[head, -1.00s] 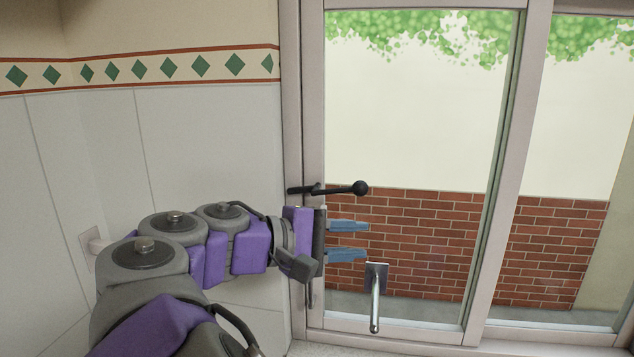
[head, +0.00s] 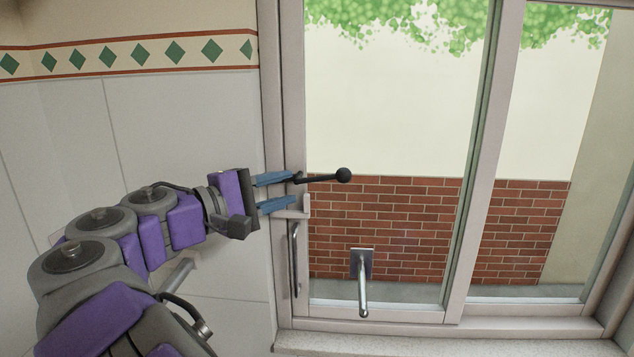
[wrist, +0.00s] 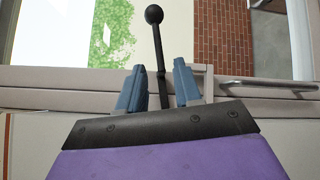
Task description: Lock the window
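The window lock lever (head: 322,179) is a thin black rod with a round black knob (head: 343,176). It sticks out to the right, nearly level, from the window's left frame (head: 287,100). My gripper (head: 294,188) is open at the left frame, with its blue fingers pointing right near the lever's base. In the wrist view the lever (wrist: 157,45) runs between my two fingers (wrist: 158,75), with a gap on each side. Its knob is beyond the fingertips. The lever's base is partly hidden by my gripper.
A dark vertical pull handle (head: 294,262) is on the left frame below my gripper. A metal spout-like fixture (head: 362,282) stands lower, in front of the glass. Tiled wall (head: 180,110) lies left. A pale bracket (head: 305,206) is beside the lower finger.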

